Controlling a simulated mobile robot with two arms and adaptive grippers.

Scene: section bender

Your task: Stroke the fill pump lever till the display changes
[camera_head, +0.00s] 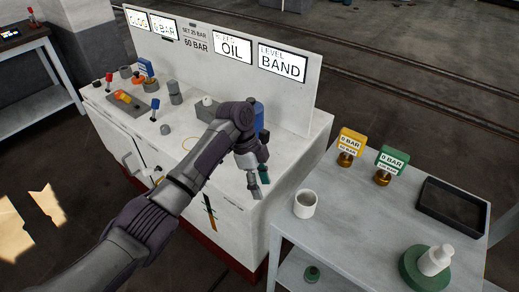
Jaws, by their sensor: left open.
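My left arm reaches in from the lower left across the white machine cabinet (285,160). Its left gripper (259,183) is open, points down at the cabinet's right front edge and shows nothing between its fingers. An upright panel on the cabinet carries lit displays: one reads "OIL" (232,48), another "LEVEL BAND" (282,63). A slim lever-like part with an orange section (209,207) sits on the cabinet front, left of the gripper and apart from it. I cannot tell whether it is the fill pump lever. My arm hides part of the cabinet top. My right gripper is not in view.
Red-topped (109,77) and blue-topped (155,104) levers stand on the cabinet's left part.

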